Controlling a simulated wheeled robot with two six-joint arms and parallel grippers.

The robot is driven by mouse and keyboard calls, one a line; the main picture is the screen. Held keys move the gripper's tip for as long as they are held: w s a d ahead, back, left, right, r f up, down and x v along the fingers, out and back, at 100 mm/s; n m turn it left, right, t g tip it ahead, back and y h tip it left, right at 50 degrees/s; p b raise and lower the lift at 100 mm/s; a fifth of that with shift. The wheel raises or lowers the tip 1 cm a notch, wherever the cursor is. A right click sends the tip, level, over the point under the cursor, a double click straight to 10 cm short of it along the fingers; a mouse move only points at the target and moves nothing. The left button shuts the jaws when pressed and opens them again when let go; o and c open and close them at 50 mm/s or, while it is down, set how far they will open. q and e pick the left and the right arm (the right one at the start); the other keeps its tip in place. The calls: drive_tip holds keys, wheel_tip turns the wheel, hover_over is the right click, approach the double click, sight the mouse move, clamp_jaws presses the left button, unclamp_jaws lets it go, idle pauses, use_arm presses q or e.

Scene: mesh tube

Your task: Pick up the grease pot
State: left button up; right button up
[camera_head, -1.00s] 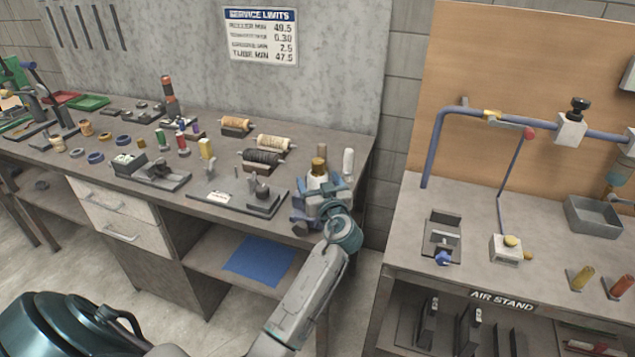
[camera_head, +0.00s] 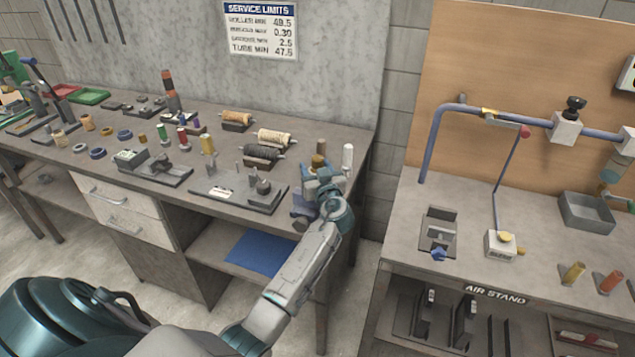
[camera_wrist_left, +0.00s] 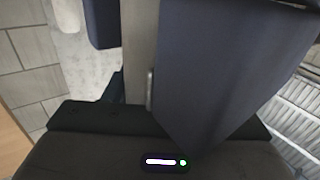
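A small brown-topped item (camera_head: 319,159), which looks like the grease pot, is at the right end of the left bench. Its lower part is hidden behind my left gripper (camera_head: 322,182), so I cannot tell whether it touches the bench. My left gripper is close in front of it, with blue fingers. In the left wrist view the dark blue fingers (camera_wrist_left: 145,55) stand apart with a pale strip between them. I cannot tell whether that strip is a held thing or background. My right gripper is not in view.
A white cylinder (camera_head: 347,157) stands just right of my left gripper. A black base plate with fixtures (camera_head: 240,195) and several spools (camera_head: 262,153) are to the left. A gap separates this bench from the air stand (camera_head: 480,262).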

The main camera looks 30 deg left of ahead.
use_arm(q)
drive_tip(key=shift+c, duration=0.8)
drive_tip(key=shift+r, duration=0.15)
